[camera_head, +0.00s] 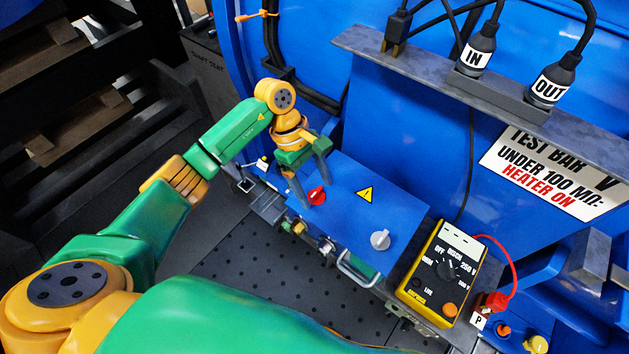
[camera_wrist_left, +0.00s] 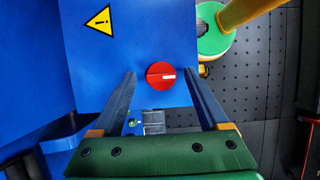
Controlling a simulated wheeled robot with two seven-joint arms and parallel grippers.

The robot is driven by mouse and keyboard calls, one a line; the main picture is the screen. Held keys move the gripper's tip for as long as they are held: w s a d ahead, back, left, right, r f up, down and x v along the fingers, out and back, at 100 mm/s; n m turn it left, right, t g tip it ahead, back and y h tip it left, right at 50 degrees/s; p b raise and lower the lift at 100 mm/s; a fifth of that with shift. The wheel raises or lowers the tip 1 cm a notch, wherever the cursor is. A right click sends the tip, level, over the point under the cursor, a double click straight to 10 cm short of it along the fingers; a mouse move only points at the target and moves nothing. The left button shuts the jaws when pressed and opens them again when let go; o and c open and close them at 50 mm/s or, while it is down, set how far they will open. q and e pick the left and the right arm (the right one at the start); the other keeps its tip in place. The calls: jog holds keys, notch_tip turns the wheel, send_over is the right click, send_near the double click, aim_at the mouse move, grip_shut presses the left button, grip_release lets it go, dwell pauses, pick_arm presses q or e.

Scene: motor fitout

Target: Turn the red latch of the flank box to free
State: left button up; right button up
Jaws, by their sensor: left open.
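The flank box (camera_head: 347,211) is a blue box with a yellow warning triangle on its top face, and it also shows in the wrist view (camera_wrist_left: 130,45). Its red latch (camera_head: 317,196) is a round knob near the face's left end. In the wrist view the red latch (camera_wrist_left: 154,82) carries a white bar pointing right. My left gripper (camera_head: 314,190) is open, with one finger on each side of the latch. In the wrist view the open left gripper (camera_wrist_left: 160,77) shows gaps between both fingers and the latch. My right gripper is out of view.
A grey knob (camera_head: 380,240) sits on the box's right end, with a handle (camera_head: 358,271) on the front. A yellow meter (camera_head: 440,275) with a red lead stands to the right. A grey ledge (camera_head: 420,72) with IN and OUT plugs overhangs behind. A perforated dark plate (camera_head: 270,265) lies in front.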

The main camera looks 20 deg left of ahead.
pick_arm(q)
jog(key=shift+s, duration=0.1)
jog(key=c, duration=0.5)
grip_shut()
